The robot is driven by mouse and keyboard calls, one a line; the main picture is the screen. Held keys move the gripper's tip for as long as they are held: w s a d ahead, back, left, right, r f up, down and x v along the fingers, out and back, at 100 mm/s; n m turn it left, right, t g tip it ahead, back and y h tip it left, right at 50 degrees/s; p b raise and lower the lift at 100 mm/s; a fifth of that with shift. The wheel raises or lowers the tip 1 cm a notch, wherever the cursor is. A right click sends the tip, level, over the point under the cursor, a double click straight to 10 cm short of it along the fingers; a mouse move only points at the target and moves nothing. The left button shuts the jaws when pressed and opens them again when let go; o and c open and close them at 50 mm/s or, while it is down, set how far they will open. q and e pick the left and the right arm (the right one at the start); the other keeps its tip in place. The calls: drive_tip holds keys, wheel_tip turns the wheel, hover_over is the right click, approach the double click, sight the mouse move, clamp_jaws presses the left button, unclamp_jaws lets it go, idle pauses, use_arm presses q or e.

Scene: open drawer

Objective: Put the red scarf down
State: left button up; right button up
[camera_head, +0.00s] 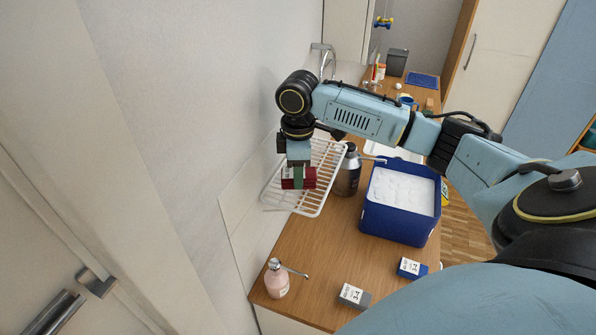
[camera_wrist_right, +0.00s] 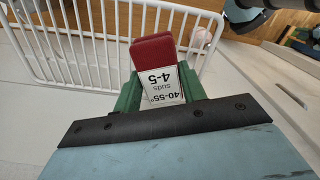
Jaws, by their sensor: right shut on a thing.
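The red scarf (camera_head: 310,178) shows as a compact, block-like red piece in the head view. My left gripper is not in view.
A blue tub (camera_head: 395,224) filled with white foam stands on the wooden counter (camera_head: 310,245). A pink soap bottle (camera_head: 276,281), a grey labelled block (camera_head: 353,296) and a blue labelled block (camera_head: 412,268) are nearer.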

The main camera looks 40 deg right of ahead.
drive_tip(key=shift+f, duration=0.6)
drive_tip(key=o, duration=1)
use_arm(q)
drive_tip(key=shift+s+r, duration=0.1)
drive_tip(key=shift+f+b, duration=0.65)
use_arm(e)
wheel_tip(320, 180, up, 12)
drive_tip(key=shift+r, duration=0.2)
